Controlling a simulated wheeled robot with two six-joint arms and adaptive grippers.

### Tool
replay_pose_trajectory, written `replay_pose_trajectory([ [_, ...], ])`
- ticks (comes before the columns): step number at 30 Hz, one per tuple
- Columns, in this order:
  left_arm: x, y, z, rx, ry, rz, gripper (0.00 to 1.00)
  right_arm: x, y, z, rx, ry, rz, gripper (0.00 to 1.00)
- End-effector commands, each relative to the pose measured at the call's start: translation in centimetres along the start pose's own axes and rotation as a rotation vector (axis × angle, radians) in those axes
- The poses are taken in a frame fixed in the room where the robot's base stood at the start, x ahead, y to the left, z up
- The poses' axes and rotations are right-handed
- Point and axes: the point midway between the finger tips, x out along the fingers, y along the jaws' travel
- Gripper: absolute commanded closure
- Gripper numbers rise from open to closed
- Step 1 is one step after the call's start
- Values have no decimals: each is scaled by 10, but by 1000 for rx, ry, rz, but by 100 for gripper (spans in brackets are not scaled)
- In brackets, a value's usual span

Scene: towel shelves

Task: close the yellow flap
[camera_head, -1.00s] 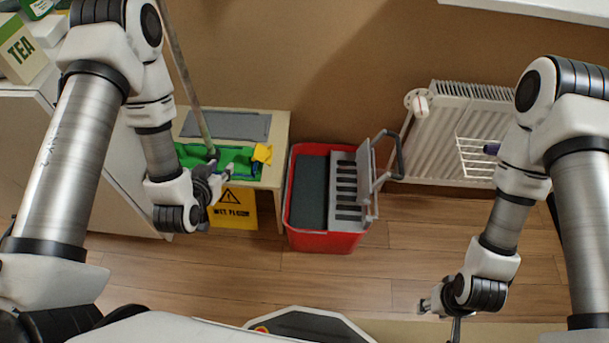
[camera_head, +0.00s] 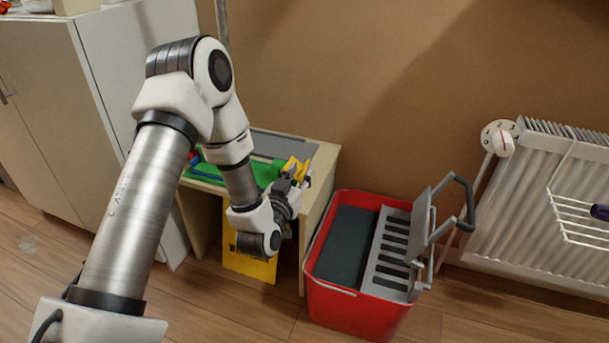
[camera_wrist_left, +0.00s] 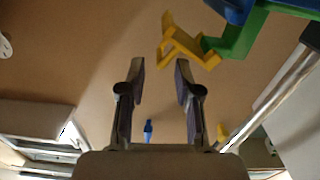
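The yellow flap (camera_head: 292,163) stands up at the right end of a green mop holder (camera_head: 264,172) on a low table. In the left wrist view the flap (camera_wrist_left: 190,50) is a yellow frame joined to the green part (camera_wrist_left: 240,38), raised at an angle. My left gripper (camera_head: 302,180) is close beside the flap and partly covers it in the head view. In the left wrist view its fingers (camera_wrist_left: 160,68) are apart with nothing between them. The flap lies just beyond the right fingertip; I cannot tell whether they touch. My right gripper is out of view.
The low table (camera_head: 322,165) carries a grey pad. A yellow wet-floor sign (camera_head: 250,265) stands beneath it. A red bucket (camera_head: 345,308) with a grey wringer (camera_head: 393,250) is to the right, before a white radiator (camera_head: 505,220). A white cabinet (camera_head: 120,100) stands left.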

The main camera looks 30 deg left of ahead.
Motion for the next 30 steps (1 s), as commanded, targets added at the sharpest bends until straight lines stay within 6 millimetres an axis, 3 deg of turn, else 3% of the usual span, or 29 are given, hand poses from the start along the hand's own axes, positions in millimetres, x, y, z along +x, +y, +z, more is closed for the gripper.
replay_pose_trajectory([
  [6,34,0,2,0,1,0,67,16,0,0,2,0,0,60],
  [14,39,0,0,-1,-1,0,67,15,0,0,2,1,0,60],
  [17,38,0,0,-1,-1,0,95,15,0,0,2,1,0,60],
  [18,38,0,0,-1,-1,0,100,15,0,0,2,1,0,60],
  [30,38,0,2,23,-4,0,100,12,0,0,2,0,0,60],
])
